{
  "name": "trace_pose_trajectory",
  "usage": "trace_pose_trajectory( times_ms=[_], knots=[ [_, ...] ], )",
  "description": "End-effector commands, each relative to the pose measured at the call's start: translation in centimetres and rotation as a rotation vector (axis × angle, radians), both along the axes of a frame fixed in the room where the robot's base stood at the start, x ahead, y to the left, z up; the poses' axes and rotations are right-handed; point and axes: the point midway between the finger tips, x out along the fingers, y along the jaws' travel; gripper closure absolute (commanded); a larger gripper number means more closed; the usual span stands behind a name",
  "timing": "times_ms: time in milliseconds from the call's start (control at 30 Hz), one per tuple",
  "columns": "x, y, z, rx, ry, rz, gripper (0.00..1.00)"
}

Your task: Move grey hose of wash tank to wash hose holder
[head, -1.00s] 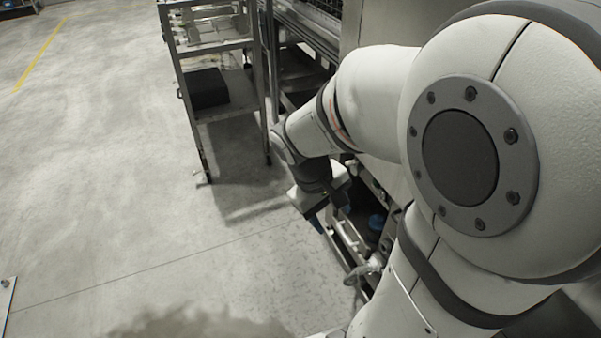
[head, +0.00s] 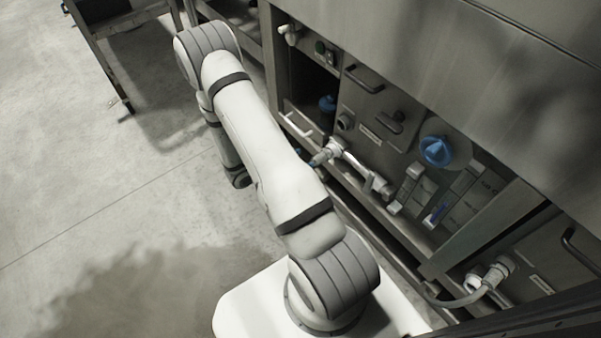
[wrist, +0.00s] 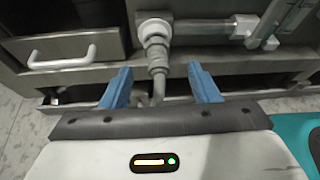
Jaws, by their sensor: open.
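In the wrist view, my gripper (wrist: 160,84) is open, with its two blue fingers apart. A grey hose end with a ribbed coupling (wrist: 157,64) hangs from a pale pipe fitting (wrist: 153,30) and lies between and just beyond the fingers in the picture. I cannot tell whether a finger touches it. The hose below the coupling is partly hidden behind my gripper. In the head view, the coupling (head: 319,158) shows at the pale fitting (head: 335,147) on the washer's front; my arm hides most of the gripper. I cannot make out the wash hose holder for certain.
A white handle (wrist: 62,57) is left of the fitting, and a horizontal pipe (wrist: 205,30) runs right. In the head view, a blue knob (head: 435,151) is on the panel. Another pale hose (head: 455,301) is at lower right. A metal rack (head: 110,60) stands at upper left; floor left is clear.

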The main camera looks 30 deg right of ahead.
Motion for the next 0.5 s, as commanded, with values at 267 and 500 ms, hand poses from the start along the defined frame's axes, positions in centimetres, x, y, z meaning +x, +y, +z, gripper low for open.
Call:
trace_pose_trajectory(
  times_ms=[267,500],
  knots=[
    [0.1,-1.2,-3.5,-0.004,0.04,0.053,0.45],
    [0.1,-4.6,-4.9,-0.004,0.038,0.05,0.45]
  ],
)
